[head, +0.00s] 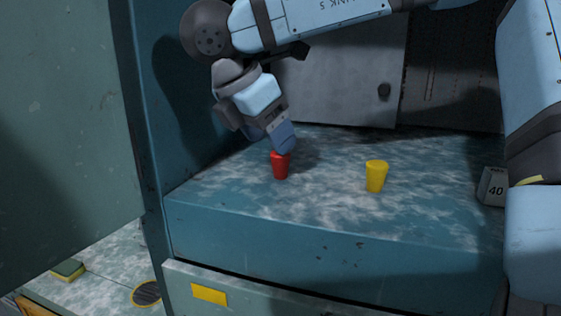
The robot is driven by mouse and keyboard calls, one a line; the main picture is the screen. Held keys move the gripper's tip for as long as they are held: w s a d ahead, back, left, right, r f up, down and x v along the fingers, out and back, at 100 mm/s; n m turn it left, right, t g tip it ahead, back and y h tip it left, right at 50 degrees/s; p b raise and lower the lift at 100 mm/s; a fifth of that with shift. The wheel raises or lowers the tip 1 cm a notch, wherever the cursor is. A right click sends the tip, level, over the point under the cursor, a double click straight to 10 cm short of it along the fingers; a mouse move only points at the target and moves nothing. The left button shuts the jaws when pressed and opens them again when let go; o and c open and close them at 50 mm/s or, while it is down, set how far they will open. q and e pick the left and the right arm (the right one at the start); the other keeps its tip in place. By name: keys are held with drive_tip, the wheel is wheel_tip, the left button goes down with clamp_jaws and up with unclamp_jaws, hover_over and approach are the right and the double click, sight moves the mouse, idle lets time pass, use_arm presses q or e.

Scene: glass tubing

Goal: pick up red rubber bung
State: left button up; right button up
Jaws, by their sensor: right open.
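The red rubber bung (281,168) stands upright on the blue worktop, left of the middle. It is a small tapered cup shape. My right gripper (284,149) points down at it from above, and its fingertips overlap the bung's top edge in the picture. The jaws are open. I cannot tell whether the fingers touch the bung or are just behind or above it. Part of the bung's top is hidden by the fingers. My left gripper is not in view.
A yellow bung (376,176) stands to the right on the worktop (300,220). A grey block marked 40 (493,187) is at the far right. A blue side wall (165,100) rises close on the left. A grey cabinet door (345,75) is behind.

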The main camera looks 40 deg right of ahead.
sight(281, 165)
drive_tip(key=p+x, duration=0.1)
drive_tip(key=x, duration=0.4)
drive_tip(key=shift+s, duration=0.2)
drive_tip(key=shift+a+r, duration=0.1)
drive_tip(key=shift+a, duration=0.1)
drive_tip(key=shift+c, duration=1.3)
drive_tip(key=c, duration=0.7)
